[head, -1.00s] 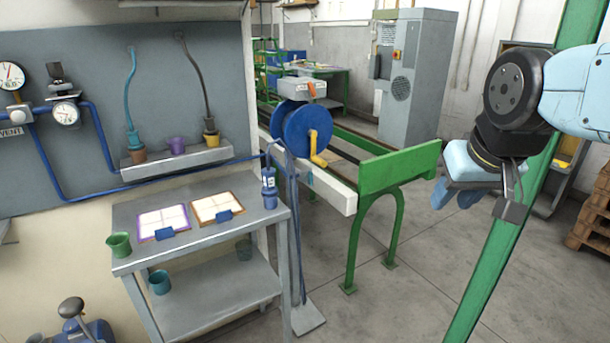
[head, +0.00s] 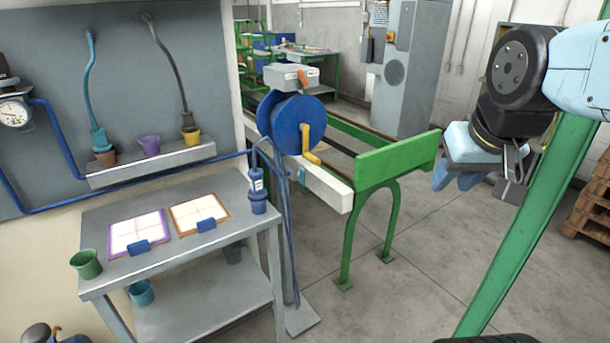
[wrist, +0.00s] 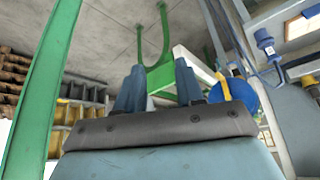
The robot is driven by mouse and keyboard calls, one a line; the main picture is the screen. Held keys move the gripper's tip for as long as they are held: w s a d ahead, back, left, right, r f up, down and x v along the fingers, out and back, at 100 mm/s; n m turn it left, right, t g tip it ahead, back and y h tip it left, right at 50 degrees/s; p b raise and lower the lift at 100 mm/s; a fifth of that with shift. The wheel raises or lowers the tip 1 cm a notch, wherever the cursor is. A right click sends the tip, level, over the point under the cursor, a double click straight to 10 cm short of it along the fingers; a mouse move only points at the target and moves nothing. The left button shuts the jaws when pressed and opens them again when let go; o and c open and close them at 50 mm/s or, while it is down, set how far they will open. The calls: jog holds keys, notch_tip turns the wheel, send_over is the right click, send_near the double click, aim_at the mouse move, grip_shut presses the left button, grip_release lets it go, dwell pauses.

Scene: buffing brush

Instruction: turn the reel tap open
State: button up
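A blue hose reel (head: 298,124) with a yellow crank (head: 311,157) stands beyond the steel bench, by the white beam. A grey box (head: 291,76) sits above it with a small orange lever (head: 303,79), which looks like the reel tap; whether it is open or shut is too small to tell. My gripper (head: 453,182) hangs at the right of the head view, well apart from the reel. In the wrist view its two blue fingers (wrist: 160,68) are spread with nothing between them. The reel also shows there (wrist: 238,93), upside down and partly hidden.
A green frame (head: 400,160) stands right of the reel. A green post (head: 520,245) rises close to my arm. Floor between them is clear.

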aim_at(302, 176)
jog(key=w+a+f+n+t, duration=0.1)
jog(key=w+f+t, duration=0.15)
jog(key=w, duration=0.65)
jog(key=w+a+f+n+t+y, duration=0.15)
jog(key=w+f, duration=0.25)
jog(key=w, duration=0.6)
jog(key=w+a+f+n+t, duration=0.1)
jog(key=w+f+t, duration=0.15)
jog(key=w, duration=0.65)
jog(key=w+a+f+n+t+y, duration=0.1)
jog(key=w+a+f+n+y, duration=0.2)
jog(key=a+f, duration=0.45)
jog(key=w+a+f+t+y, duration=0.2)
jog(key=a+f+y, duration=0.35)
jog(key=f, duration=0.55)
jog(key=x, duration=1.3)
jog(key=shift+w+d, duration=0.2)
jog(key=shift+w, duration=0.1)
jog(key=shift+r, duration=0.15)
grip_shut()
